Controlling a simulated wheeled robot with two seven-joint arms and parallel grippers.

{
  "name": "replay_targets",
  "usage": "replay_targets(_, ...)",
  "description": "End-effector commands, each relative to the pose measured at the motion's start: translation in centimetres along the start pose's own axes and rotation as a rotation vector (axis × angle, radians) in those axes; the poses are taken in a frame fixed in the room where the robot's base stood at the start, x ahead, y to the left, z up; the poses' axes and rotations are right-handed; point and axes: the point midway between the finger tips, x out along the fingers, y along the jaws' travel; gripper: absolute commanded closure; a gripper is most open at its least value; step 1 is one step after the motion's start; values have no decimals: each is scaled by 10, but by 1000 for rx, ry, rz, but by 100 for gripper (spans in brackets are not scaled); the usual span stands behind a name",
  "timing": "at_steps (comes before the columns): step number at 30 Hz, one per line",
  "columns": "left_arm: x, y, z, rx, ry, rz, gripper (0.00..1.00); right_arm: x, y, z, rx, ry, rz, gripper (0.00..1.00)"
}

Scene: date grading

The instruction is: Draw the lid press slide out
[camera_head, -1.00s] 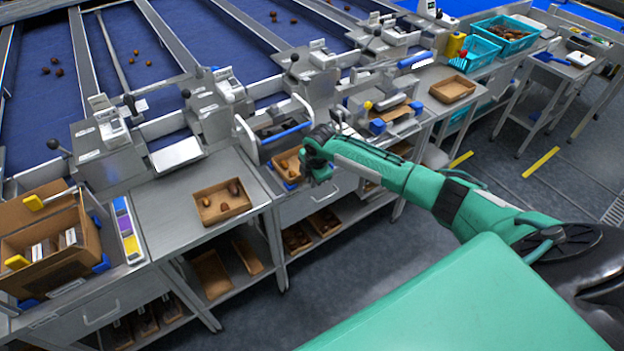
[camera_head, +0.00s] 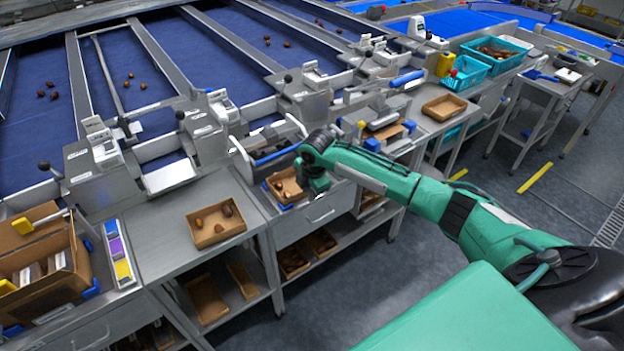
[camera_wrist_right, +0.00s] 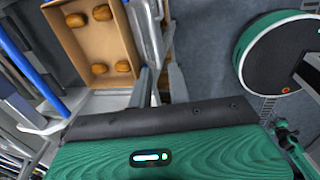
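The press station with a long blue bar (camera_head: 280,150) and a metal side frame (camera_head: 243,160) stands at the middle of the bench. A cardboard tray with dates (camera_head: 272,184) sits in front of the bar, partly hidden by my gripper. The wrist view shows the tray (camera_wrist_right: 115,48) with several brown dates, and the blue bar (camera_wrist_right: 28,62) beside it. My right gripper (camera_head: 314,184) is at the tray's right side, above the drawer front. In the wrist view its dark fingers (camera_wrist_right: 160,85) look apart, near a silver bar (camera_wrist_right: 150,30); contact is unclear. My left gripper is out of view.
A drawer handle (camera_head: 322,217) is below my right gripper. Another date tray (camera_head: 216,224) lies on the bench to the left. A cardboard box (camera_head: 40,270) stands at far left. More stations and teal crates (camera_head: 468,72) line the right. The floor (camera_head: 340,290) in front is clear.

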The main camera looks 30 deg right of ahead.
Motion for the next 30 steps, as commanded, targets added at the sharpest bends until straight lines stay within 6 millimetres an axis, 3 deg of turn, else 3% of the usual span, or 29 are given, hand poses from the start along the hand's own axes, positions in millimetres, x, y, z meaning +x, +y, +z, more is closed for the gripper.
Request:
replay_targets(6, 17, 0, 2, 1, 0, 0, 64, -48, 0, 1, -2, -2, 4, 81)
replay_targets(12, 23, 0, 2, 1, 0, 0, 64, -77, 0, 0, 0, -1, 1, 81)
replay_targets(18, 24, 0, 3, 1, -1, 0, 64, -86, 0, 0, 0, -1, -1, 81)
replay_targets(30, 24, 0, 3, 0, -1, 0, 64, -86, 0, 0, 0, 0, -1, 81)
